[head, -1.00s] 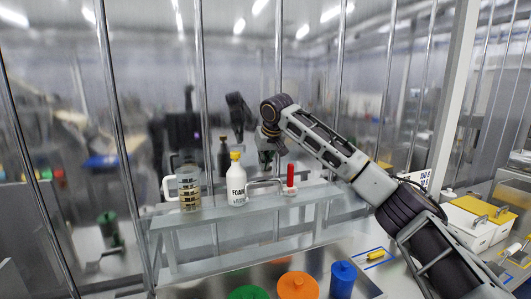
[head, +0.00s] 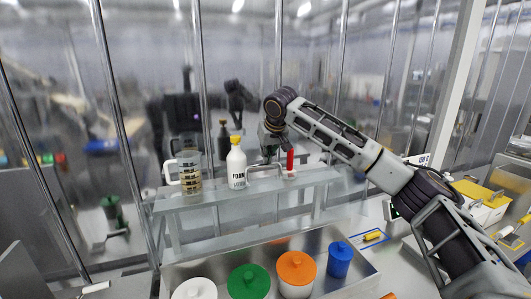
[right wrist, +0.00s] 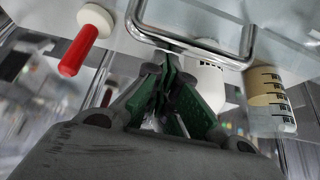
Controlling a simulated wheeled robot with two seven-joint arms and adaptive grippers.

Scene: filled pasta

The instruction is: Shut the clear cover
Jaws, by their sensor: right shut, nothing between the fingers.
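A bent metal handle (head: 264,168) shows in the head view between the white bottle and a red-and-white piece, at the shelf's level. It is large in the right wrist view (right wrist: 188,49), just beyond my fingertips. The clear cover is see-through and its outline is hard to make out; I cannot tell how far open it stands. My right gripper (head: 269,155) is shut and empty, close to the handle. Its green-padded fingers (right wrist: 168,62) meet in the right wrist view; I cannot tell whether they touch the handle. My left gripper is out of view.
A measuring jug (head: 189,174), a white FOAM bottle (head: 237,165) and a red-and-white piece (head: 290,163) are around the shelf (head: 215,195). A metal tray (head: 345,255) below holds pots with green, orange, blue and white lids. Upright metal posts stand behind.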

